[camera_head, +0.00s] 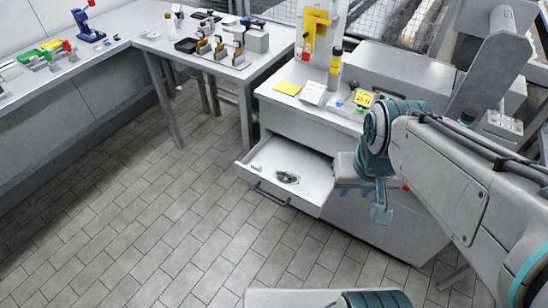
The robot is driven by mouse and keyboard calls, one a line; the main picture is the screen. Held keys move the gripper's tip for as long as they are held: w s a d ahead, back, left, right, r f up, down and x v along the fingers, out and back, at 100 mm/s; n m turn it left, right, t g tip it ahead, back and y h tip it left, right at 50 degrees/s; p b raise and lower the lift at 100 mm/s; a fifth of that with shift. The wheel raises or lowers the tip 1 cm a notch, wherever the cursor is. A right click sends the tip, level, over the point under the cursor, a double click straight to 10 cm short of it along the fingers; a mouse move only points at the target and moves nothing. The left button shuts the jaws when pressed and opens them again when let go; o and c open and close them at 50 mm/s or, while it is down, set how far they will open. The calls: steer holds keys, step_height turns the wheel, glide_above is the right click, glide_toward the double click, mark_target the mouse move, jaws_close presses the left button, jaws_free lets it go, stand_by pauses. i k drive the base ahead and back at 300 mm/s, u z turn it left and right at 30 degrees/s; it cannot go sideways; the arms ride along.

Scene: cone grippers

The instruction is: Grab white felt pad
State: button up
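An open drawer (318,196) of the white cabinet holds a dark, shiny metal item (287,178) near its middle. A small pale piece (256,168) lies at the drawer's left side. I cannot tell whether it is the white felt pad, and no other thing is clearly that pad. My gripper (379,208) hangs at the right of the drawer, in front of the cabinet face, with a teal finger pointing down. Its hand covers the drawer's right end. I see nothing clearly held, and the gap between the fingers is not readable.
The cabinet top (285,106) bears a yellow pad (288,88), a white block (313,92) and a yellow stand (317,35). A table (160,42) with several small fixtures stands at the back. A long bench (75,80) runs along the left. The tiled floor (170,215) between is clear.

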mark_target(255, 166)
steer(key=u, duration=0.3)
steer(key=i, duration=0.9)
steer(key=u, duration=0.45)
